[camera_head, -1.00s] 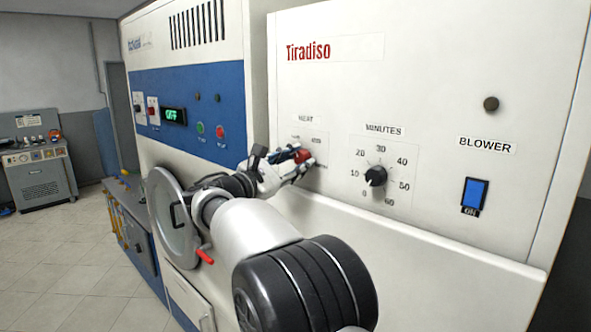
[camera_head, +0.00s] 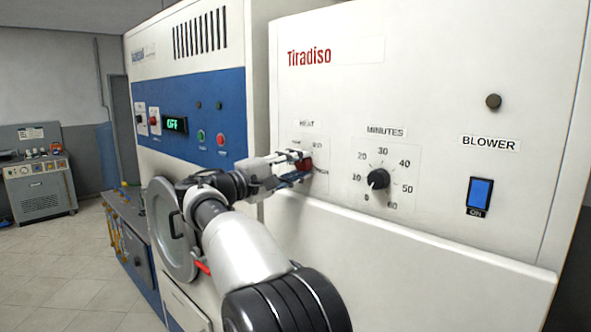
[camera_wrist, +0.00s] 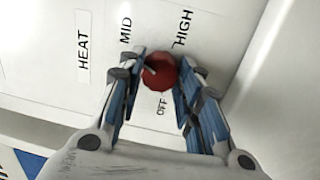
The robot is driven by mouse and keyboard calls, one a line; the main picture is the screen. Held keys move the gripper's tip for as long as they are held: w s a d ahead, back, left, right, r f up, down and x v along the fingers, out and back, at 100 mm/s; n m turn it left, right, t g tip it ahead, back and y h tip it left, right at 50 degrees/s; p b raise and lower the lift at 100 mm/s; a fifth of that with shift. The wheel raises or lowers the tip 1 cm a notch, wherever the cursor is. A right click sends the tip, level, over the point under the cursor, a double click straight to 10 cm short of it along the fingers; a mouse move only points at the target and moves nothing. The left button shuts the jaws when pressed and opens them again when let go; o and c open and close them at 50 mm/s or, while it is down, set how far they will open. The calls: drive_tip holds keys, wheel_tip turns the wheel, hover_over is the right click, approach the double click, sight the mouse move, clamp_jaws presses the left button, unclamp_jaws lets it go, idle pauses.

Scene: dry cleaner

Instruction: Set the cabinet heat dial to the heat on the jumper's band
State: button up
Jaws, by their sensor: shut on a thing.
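The red heat dial (camera_wrist: 160,72) sits on the white cabinet front, with its HEAT label (camera_wrist: 83,52) and setting labels MID (camera_wrist: 126,30), HIGH (camera_wrist: 184,28) and OFF (camera_wrist: 161,108). My gripper (camera_wrist: 166,70) is shut on the dial, with one finger on each side. A short grey mark or tip shows at the dial's left edge; I cannot tell which setting the dial points to. The dial also shows in the head view (camera_head: 303,164), partly hidden by my gripper (camera_head: 298,163). The jumper and its band are not in view.
Right of the heat dial are a black MINUTES dial (camera_head: 378,179) and a blue BLOWER switch (camera_head: 480,192). A ledge (camera_head: 420,245) juts out below. On the left, a blue-panelled machine (camera_head: 200,118) with a round door (camera_head: 165,225) stands close to my arm.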

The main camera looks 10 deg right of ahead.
drive_tip(key=m, duration=0.5)
drive_tip(key=m+g, duration=0.1)
drive_tip(key=m, duration=0.2)
drive_tip(key=shift+r+m, duration=0.1)
drive_tip(key=shift+m, duration=0.3)
drive_tip(key=m+b, duration=0.1)
drive_tip(key=m, duration=0.2)
drive_tip(key=shift+y, duration=0.3)
drive_tip(key=shift+m+y, duration=0.3)
drive_tip(key=shift+m, duration=1.5)
drive_tip(key=shift+r, duration=0.1)
drive_tip(key=o, duration=1.1)
